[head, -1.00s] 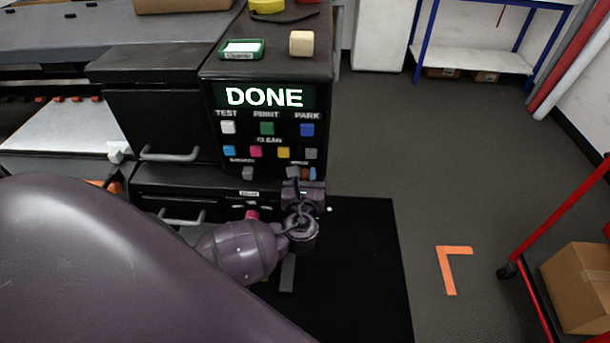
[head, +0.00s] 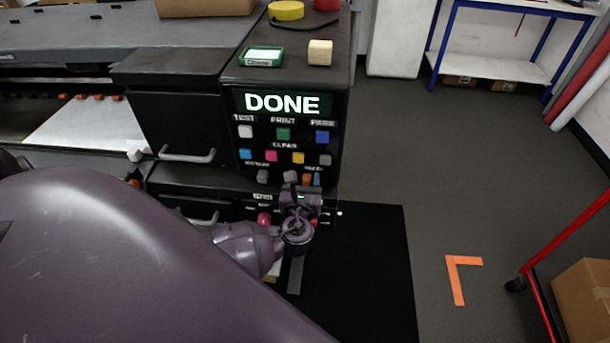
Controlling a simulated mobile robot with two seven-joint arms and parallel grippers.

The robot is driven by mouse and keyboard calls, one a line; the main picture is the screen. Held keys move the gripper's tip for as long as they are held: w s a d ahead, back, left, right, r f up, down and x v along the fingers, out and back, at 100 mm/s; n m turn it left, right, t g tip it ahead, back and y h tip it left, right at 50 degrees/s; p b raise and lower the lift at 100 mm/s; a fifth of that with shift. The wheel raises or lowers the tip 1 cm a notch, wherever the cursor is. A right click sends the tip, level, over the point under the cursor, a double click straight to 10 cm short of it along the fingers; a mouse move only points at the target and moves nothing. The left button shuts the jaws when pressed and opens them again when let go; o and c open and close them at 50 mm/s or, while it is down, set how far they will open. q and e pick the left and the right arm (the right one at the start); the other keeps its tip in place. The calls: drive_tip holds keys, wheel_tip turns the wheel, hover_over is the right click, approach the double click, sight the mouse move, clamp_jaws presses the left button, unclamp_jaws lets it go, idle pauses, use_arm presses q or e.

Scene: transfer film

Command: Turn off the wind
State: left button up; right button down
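The machine's black control panel (head: 262,160) shows a lit DONE display (head: 282,103) above rows of coloured buttons. The labels I can read are TEST, PRINT, PARK and CLEAN; smaller ones are blurred. No wind label is legible. My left gripper (head: 301,188) is at the panel's lower edge, below the grey button (head: 325,160). Small orange and blue parts (head: 311,180) show beside it. A pink knob (head: 264,219) is just left of the gripper, on the lower front. The wrist hides the fingertips and part of the lower front. My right gripper is not in view.
A green-framed device (head: 263,56) and a cream block (head: 320,52) lie on top of the panel. A black mat (head: 365,270) covers the floor at the machine. A red cart (head: 560,240) with a cardboard box stands at right.

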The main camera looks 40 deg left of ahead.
use_arm(q)
drive_tip(key=v, duration=1)
drive_tip(key=shift+s+d, duration=0.2)
drive_tip(key=shift+s, duration=0.15)
drive_tip(key=d+f+n+g+h, duration=0.2)
drive_tip(key=d+f+n+h, duration=0.5)
drive_tip(key=n, duration=0.8)
drive_tip(key=s+a+f+n+g+h, duration=0.1)
drive_tip(key=s+a+n, duration=0.3)
drive_tip(key=s+n, duration=0.5)
drive_tip(key=f+n+h, duration=0.1)
drive_tip(key=n, duration=0.3)
drive_tip(key=shift+s+a+f+n+g, duration=0.15)
drive_tip(key=shift+a+f+n+g, duration=0.15)
drive_tip(key=shift+a+f, duration=0.1)
